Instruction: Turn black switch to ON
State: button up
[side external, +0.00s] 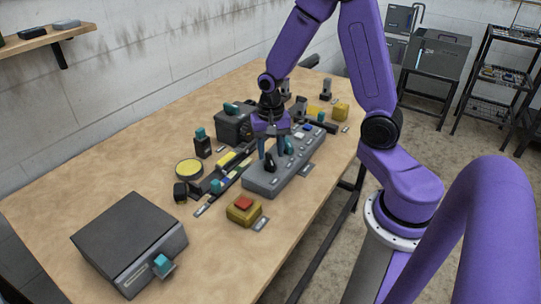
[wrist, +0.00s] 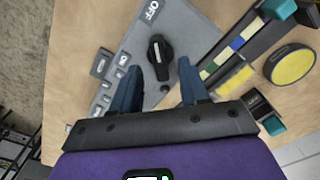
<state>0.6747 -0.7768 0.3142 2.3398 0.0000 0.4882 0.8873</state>
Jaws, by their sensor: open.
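The black switch (wrist: 160,58) is a dark rotary knob on a grey panel (wrist: 185,28). In the side external view the knob (side external: 270,162) stands on the near part of the long grey panel (side external: 262,182). A white OFF label (wrist: 152,10) shows beside the knob in the wrist view; smaller labels (wrist: 122,72) lie on its left and are hard to read. My gripper (wrist: 160,67) points down with its two blue fingers apart, one to each side of the knob in the picture. It is open and holds nothing. In the side external view my gripper (side external: 271,153) is close over the knob; contact cannot be told.
A yellow box with a red button (side external: 243,209) stands at the panel's near end. A yellow disc (side external: 189,169), a colour-striped slider strip (side external: 222,178) and a dark box (side external: 234,125) stand to the left. A large grey box (side external: 130,240) is at the near left. Bare table lies between.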

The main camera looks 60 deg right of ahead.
aim_at(271, 163)
jog(key=shift+f, duration=1.25)
grip_shut()
